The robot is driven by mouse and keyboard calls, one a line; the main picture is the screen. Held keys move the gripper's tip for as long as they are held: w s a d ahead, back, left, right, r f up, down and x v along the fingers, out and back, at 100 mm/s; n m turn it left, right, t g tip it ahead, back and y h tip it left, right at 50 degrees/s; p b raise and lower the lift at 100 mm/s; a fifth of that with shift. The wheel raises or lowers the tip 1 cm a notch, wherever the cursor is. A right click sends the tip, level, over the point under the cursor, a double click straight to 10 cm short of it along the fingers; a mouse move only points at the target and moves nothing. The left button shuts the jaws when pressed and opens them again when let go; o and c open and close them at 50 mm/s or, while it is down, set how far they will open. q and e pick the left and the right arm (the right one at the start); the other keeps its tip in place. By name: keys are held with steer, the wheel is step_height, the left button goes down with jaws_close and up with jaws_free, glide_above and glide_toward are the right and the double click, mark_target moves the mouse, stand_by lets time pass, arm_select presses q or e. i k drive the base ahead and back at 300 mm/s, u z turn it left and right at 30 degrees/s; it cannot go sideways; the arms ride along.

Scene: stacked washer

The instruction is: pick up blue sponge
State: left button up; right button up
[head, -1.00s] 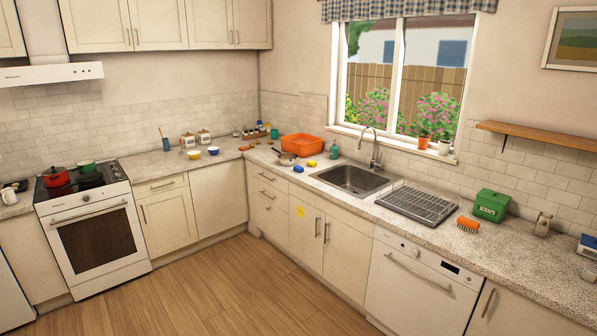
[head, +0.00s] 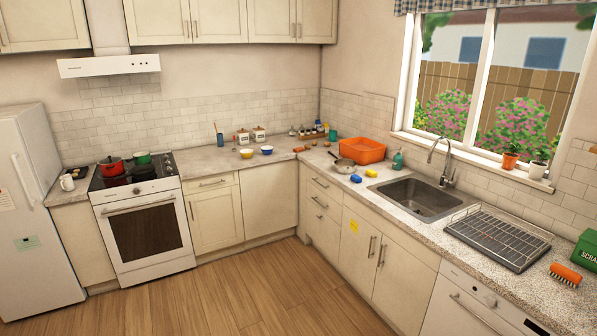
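A small blue sponge (head: 356,178) lies on the speckled countertop, left of the sink and just in front of a metal pan (head: 345,166). A yellow sponge-like block (head: 371,173) lies to its right, close to the sink's edge. Neither of my grippers shows in the head view, and nothing visible covers the blue sponge.
An orange tub (head: 361,150) stands behind the pan. A drying rack (head: 498,238) and orange brush (head: 566,275) are further right. The wooden floor (head: 255,295) before the cabinets is clear.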

mark_target(357, 179)
steer(key=u, duration=0.5)
steer(key=i, duration=1.95)
steer(key=z, duration=0.05)
